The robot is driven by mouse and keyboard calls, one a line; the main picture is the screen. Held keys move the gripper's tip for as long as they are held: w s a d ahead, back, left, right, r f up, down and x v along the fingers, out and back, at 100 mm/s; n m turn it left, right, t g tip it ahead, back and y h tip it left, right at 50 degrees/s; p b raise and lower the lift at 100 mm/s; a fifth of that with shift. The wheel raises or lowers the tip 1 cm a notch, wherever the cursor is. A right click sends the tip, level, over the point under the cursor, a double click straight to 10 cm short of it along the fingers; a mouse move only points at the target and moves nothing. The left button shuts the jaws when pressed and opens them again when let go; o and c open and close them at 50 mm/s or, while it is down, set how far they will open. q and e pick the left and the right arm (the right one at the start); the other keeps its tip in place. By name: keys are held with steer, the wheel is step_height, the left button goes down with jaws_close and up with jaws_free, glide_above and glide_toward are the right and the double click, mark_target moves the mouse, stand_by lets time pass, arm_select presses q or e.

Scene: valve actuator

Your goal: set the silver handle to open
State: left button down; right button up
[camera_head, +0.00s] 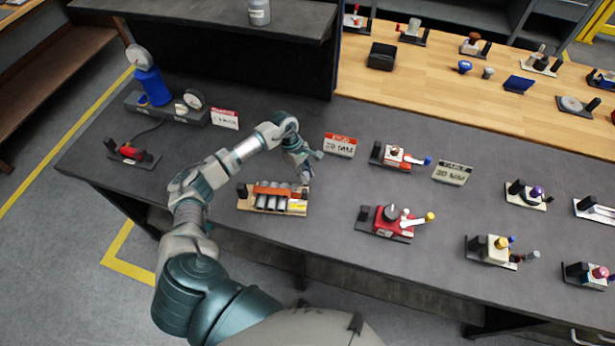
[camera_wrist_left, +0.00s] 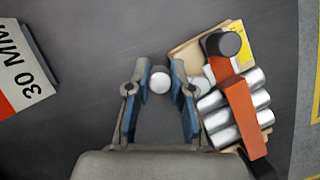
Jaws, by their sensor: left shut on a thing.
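The valve unit (camera_head: 275,200) sits on the dark bench in the head view, with silver cylinders under an orange band on a wooden base. It also shows at the right of the left wrist view (camera_wrist_left: 235,102). My left gripper (camera_head: 303,177) is at the right end of this unit. In the left wrist view my left gripper (camera_wrist_left: 160,70) has its two fingers on either side of the round end of the silver handle (camera_wrist_left: 160,83) and is shut on it. The rest of the handle is mostly hidden by the fingers. My right gripper is out of view.
A sign reading 30 MM (camera_head: 340,145) stands behind the gripper. A red valve unit (camera_head: 390,222) and a unit with a blue-tipped handle (camera_head: 400,157) stand to the right. A blue bottle-shaped device (camera_head: 152,87) is at the back left. Bare bench lies left of the valve unit.

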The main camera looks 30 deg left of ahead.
arm_select(q)
steer(key=shift+a+f+n+t+b, duration=0.15)
steer(key=shift+a+n+t+b, duration=0.3)
steer(key=shift+n, duration=0.45)
steer(key=a+n+t, duration=0.1)
steer(key=n, duration=0.1)
steer(key=shift+w+a+n+b, duration=0.1)
steer(key=shift+n+b, duration=0.25)
steer(key=shift+n, duration=0.05)
steer(key=n, duration=0.1)
steer(key=a+n+t, duration=0.1)
steer(key=shift+n+y, duration=0.3)
steer(key=shift+y, duration=0.1)
steer(key=shift+s+a+n+t+y+b, duration=0.2)
steer(key=shift+a+n+b, duration=0.1)
steer(key=shift+n, duration=0.5)
steer(key=shift+s+a+n+t+y+b, duration=0.1)
steer(key=shift+a+n+t+b, duration=0.15)
steer(key=shift+n, duration=0.55)
steer(key=shift+a, duration=0.1)
steer(key=c, duration=1)
jaws_free()
steer(key=shift+r, duration=0.2)
